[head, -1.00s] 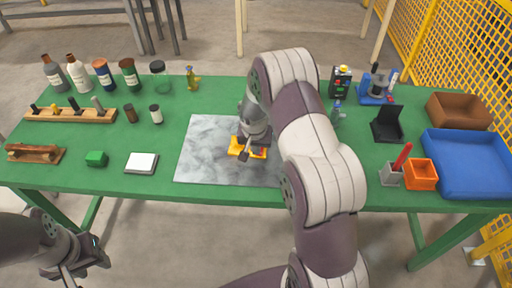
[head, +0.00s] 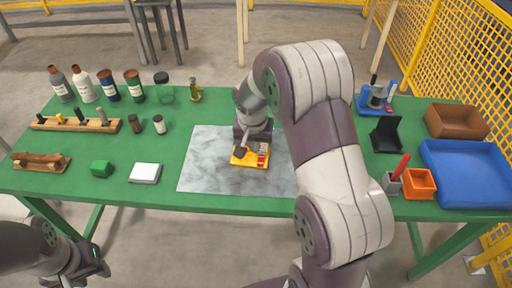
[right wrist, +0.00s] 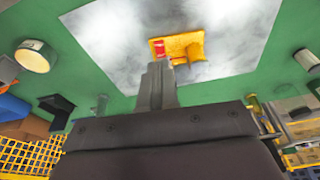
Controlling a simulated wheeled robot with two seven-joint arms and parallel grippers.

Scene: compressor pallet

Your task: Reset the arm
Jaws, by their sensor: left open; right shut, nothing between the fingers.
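My right arm reaches over the green table from the front. My right gripper (head: 243,143) is shut and empty, above the yellow piece with a red part (head: 259,157). That piece lies on the grey marbled mat (head: 205,172). In the right wrist view the closed fingers (right wrist: 158,75) point at the yellow piece (right wrist: 188,45), with a gap I cannot judge. My left gripper (head: 92,267) is open and empty, low at the left, in front of the table's near edge.
On the right are a blue tray (head: 465,200), a brown bin (head: 457,133), an orange box (head: 419,194) and a black stand (head: 386,147).

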